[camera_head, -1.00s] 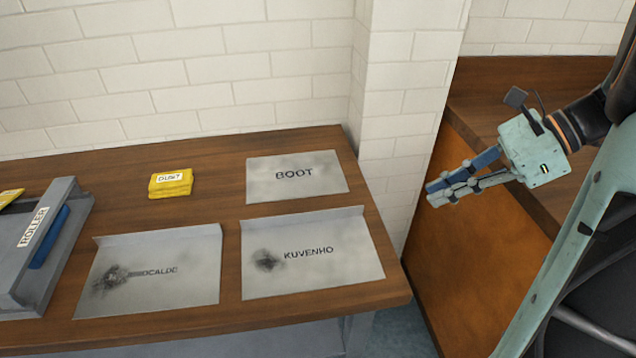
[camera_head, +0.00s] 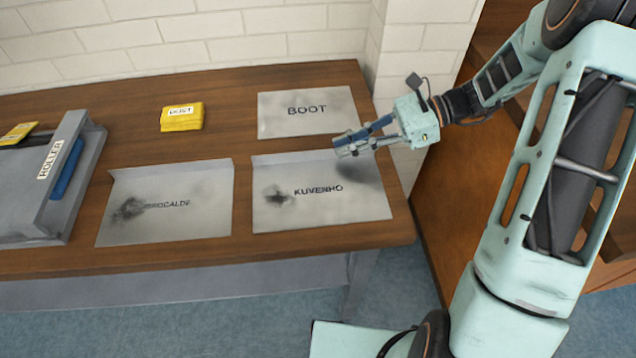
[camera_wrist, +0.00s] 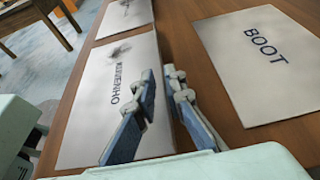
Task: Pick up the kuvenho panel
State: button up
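The kuvenho panel (camera_head: 320,210) is a grey sheet with a dark smudge and the word KUVENHO, lying at the front right of the wooden table. It also shows in the wrist view (camera_wrist: 80,135), partly behind my fingers. My gripper (camera_head: 340,146) is above the panel's back right part and casts a shadow on it. In the wrist view my gripper (camera_wrist: 160,82) has its two fingers apart at their bases, with a narrow gap between the tips. Nothing shows between them, and they do not appear to touch the panel.
The BOOT panel (camera_head: 307,130) lies just behind. The smudged BROCALDE panel (camera_head: 210,190) lies to the left. A white brick wall (camera_head: 230,40) stands behind the table.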

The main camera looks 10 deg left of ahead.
aim_at(321, 152)
jog(key=x, duration=0.5)
jog(key=shift+a+b, duration=0.4)
jog(key=shift+a, duration=0.05)
grip_shut()
